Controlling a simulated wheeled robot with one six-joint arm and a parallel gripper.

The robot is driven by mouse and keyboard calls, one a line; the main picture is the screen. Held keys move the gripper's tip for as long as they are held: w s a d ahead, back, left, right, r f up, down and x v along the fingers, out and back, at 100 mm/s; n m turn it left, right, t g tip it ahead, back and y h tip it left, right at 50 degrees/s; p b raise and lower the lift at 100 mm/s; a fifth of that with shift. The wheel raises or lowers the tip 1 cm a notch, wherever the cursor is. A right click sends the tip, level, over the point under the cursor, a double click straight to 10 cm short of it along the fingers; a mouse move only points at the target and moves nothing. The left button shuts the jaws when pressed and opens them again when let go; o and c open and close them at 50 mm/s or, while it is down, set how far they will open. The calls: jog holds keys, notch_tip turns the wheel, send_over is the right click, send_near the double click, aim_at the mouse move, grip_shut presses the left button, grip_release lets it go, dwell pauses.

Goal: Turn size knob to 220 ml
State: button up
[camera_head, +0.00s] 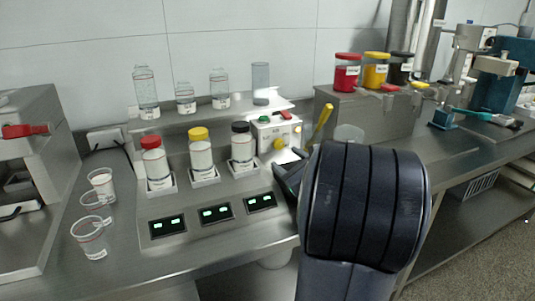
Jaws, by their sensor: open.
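A small white control box (258,134) stands at the right end of the steel console. It has a green button, a red part on top and a yellow knob (279,144) low on its front right. I take this knob to be the size knob; its markings are too small to read. My gripper (288,174) is just below and right of the box, mostly hidden behind my own dark arm. It is open, and I see nothing held in it. Whether it touches the knob cannot be told.
The console (220,228) holds red, yellow and black-capped bottles and three lit displays. Clear glass bottles stand on the shelf behind. Several plastic cups (91,238) are at the left. A yellow handle (322,121) rises right of the box. Capped jars (347,76) stand on a steel block behind.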

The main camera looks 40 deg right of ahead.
aim_at(280, 145)
jog(key=shift+w+d+f+m+h, duration=0.15)
jog(key=shift+d+m+h, duration=0.1)
jog(key=shift+d, duration=0.3)
jog(key=shift+s+d+f+m+h, duration=0.15)
jog(key=shift+d+m+h, duration=0.1)
jog(key=shift+d, duration=0.3)
jog(key=shift+w+d+r, duration=0.1)
jog(key=shift+w+d, duration=0.2)
jog(key=shift+w, duration=0.05)
jog(key=w, duration=0.4)
jog(key=w+d, duration=0.1)
jog(key=w, duration=0.2)
jog(key=shift+r, duration=0.1)
jog(key=c, duration=1)
